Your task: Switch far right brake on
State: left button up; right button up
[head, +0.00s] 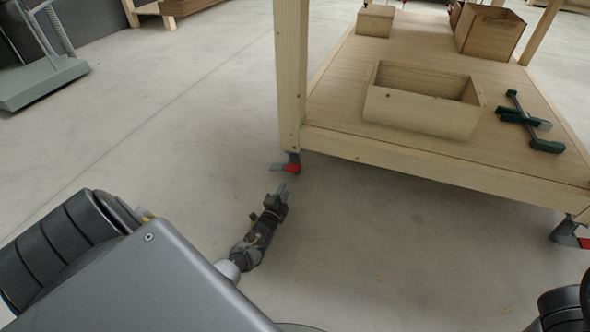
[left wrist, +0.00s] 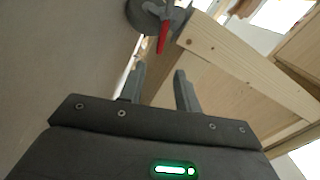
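A wheeled wooden workbench (head: 345,147) stands at the right of the head view. A dark caster (head: 293,158) with a red brake lever (head: 283,168) sits under its near left post. Another caster (head: 563,234) with a red lever (head: 585,243) shows at the right edge. The far casters are hidden. My left gripper (head: 282,190) is low over the floor, just short of the left caster and apart from it. In the left wrist view the fingers (left wrist: 160,88) are open and empty, with the caster (left wrist: 146,14) and red lever (left wrist: 163,36) beyond them. My right gripper is out of view.
The bench's lower shelf carries an open wooden box (head: 415,112), a taller box (head: 490,30), a small block (head: 375,20) and green-handled clamps (head: 525,120). The wooden post (head: 291,75) rises above the left caster.

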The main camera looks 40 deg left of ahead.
aim_at(294, 172)
pick_arm(q)
jog(key=b+x, duration=0.6)
jog(key=x, duration=0.4)
jog(key=shift+f+b, duration=0.1)
jog(key=shift+b, duration=0.2)
jog(key=shift+w+a, duration=0.15)
jog(key=shift+w, duration=0.15)
jog(key=shift+c, duration=0.2)
grip_shut()
